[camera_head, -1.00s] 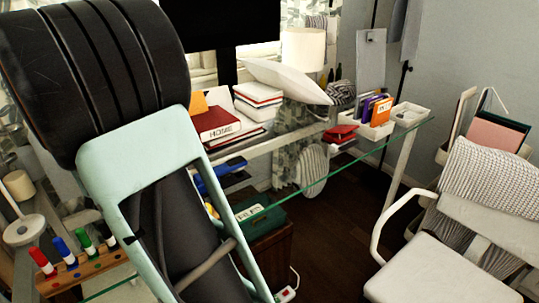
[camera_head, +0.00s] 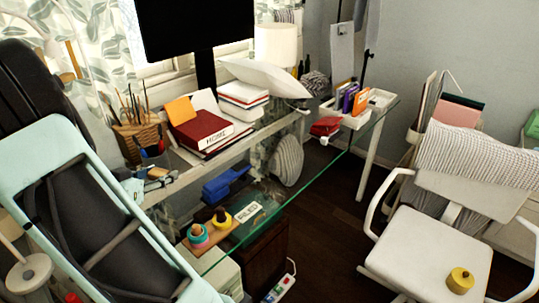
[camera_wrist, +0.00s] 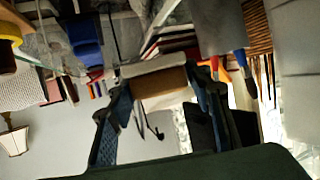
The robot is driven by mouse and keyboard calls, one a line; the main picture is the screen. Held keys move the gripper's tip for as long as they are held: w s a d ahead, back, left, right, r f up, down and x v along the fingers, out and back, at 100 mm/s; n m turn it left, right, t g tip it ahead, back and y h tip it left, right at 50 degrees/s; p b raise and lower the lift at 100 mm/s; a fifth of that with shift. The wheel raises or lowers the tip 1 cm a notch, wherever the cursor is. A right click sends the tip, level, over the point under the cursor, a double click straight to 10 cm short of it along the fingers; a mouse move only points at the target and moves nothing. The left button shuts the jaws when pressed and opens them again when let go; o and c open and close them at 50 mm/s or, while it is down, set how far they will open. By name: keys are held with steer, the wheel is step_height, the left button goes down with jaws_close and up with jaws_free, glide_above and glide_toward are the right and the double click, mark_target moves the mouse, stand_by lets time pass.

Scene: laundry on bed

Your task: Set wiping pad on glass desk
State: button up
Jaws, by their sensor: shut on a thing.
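The glass desk (camera_head: 300,184) runs from the lower middle to the upper right in the head view, with a green-tinted front edge. In the wrist view my gripper (camera_wrist: 155,85) has its dark fingers on either side of a small block with a pale top and a brown face, which looks like the wiping pad (camera_wrist: 158,82). The block is between the fingertips. How high the pad is above the desk cannot be told.
A red book (camera_head: 205,135), white books (camera_head: 242,95), a pillow (camera_head: 262,78) and a white tray (camera_head: 355,117) with colored items crowd the back. A white chair (camera_head: 430,245) stands right.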

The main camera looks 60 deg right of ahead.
mark_target(170, 208)
steer(key=shift+s+f, duration=0.15)
step_height(170, 208, down, 10)
steer(key=shift+r+b, duration=0.1)
steer(key=shift+b, duration=1.1)
steer(key=shift+g, duration=0.3)
steer(key=o, duration=1.3)
steer(key=shift+f, duration=0.2)
steer(key=shift+c, duration=0.2)
steer(key=shift+r, duration=0.25)
steer(key=p+v, duration=0.1)
steer(key=v, duration=1.1)
steer(key=shift+a+f+p, duration=0.1)
steer(key=shift+p, duration=0.3)
